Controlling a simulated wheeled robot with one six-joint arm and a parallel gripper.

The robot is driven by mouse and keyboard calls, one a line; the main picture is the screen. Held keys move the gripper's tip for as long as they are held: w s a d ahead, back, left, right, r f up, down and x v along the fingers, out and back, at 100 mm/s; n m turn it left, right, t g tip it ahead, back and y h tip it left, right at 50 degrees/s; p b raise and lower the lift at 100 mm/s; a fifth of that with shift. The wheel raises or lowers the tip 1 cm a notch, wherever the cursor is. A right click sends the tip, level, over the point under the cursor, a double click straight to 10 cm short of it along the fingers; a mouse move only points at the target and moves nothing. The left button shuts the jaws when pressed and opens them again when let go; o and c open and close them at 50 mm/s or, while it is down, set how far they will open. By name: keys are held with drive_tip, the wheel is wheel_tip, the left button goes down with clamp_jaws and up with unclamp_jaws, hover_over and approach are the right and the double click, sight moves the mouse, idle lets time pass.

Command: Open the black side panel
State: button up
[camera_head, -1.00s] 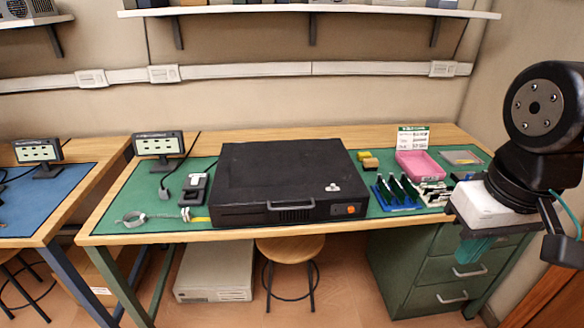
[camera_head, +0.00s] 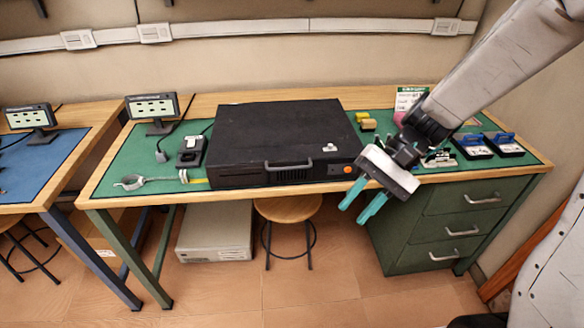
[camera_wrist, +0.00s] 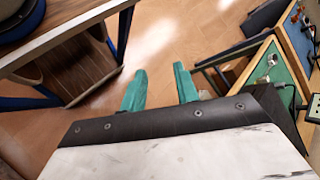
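A black computer case lies flat on the green mat, and its broad black panel (camera_head: 275,128) faces up and looks closed. A grey handle (camera_head: 288,168) is at the panel's front edge, above the case's dark front face (camera_head: 235,178). My gripper (camera_head: 353,215) hangs in front of the bench edge, right of the case and lower than it, touching nothing that I can see. Its two teal fingers are apart and empty. In the wrist view my gripper (camera_wrist: 160,69) points down over open floor, and the panel is not recognisable there.
A small white-grey item (camera_head: 331,148) sits on top of the case near its front right. Tools and a clamp (camera_head: 130,182) lie left of it; yellow blocks (camera_head: 368,124) and blue-handled boxes (camera_head: 506,142) lie right. A stool (camera_head: 288,208) and drawers (camera_head: 466,220) are below.

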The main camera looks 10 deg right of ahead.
drive_tip(key=w+a+f+m+t+y, duration=0.2)
drive_tip(key=w+f+y, duration=0.1)
drive_tip(key=w+f, duration=0.15)
drive_tip(key=w+a+f+m+t+y, duration=0.2)
drive_tip(key=w+f, duration=0.1)
drive_tip(key=w, duration=0.3)
drive_tip(key=m+t+y, duration=0.1)
drive_tip(key=m+t, duration=0.1)
drive_tip(key=t, duration=0.3)
approach(296, 168)
drive_tip(key=a+f, duration=0.1)
drive_tip(key=a, duration=0.2)
drive_tip(key=shift+w, duration=0.55)
drive_tip(key=x, duration=0.7)
drive_tip(key=shift+w+a, duration=0.1)
drive_tip(key=shift+a, duration=0.3)
drive_tip(key=shift+c, duration=0.3)
clamp_jaws()
